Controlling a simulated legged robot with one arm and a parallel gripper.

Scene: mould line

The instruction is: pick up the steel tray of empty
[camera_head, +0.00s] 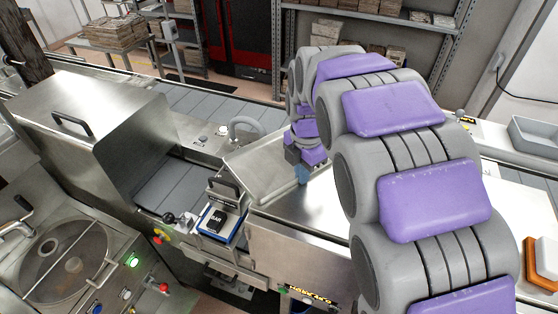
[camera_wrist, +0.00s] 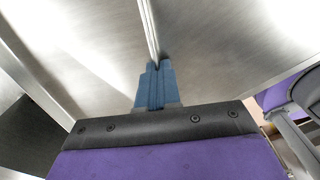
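My gripper (camera_head: 303,174) has blue fingertips and is low at the sloping bare steel panel (camera_head: 262,158) in the middle of the head view. In the wrist view my gripper (camera_wrist: 156,68) has its two blue fingers together. A thin steel ridge (camera_wrist: 149,25) runs up from the fingertips, between two smooth steel faces. I cannot tell whether the ridge is pinched between the fingers or lies just beyond them. No loaded steel tray is clear in either view. A shallow grey tray (camera_head: 535,137) lies at the far right of the head view. I cannot see inside it clearly.
A steel-hooded conveyor (camera_head: 85,105) crosses the left. A blue-framed control box (camera_head: 217,221) stands at the conveyor's front. A round-lidded machine (camera_head: 65,255) is at lower left. A white worktop with an orange board (camera_head: 541,262) is at right. Shelves (camera_head: 360,15) stand behind.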

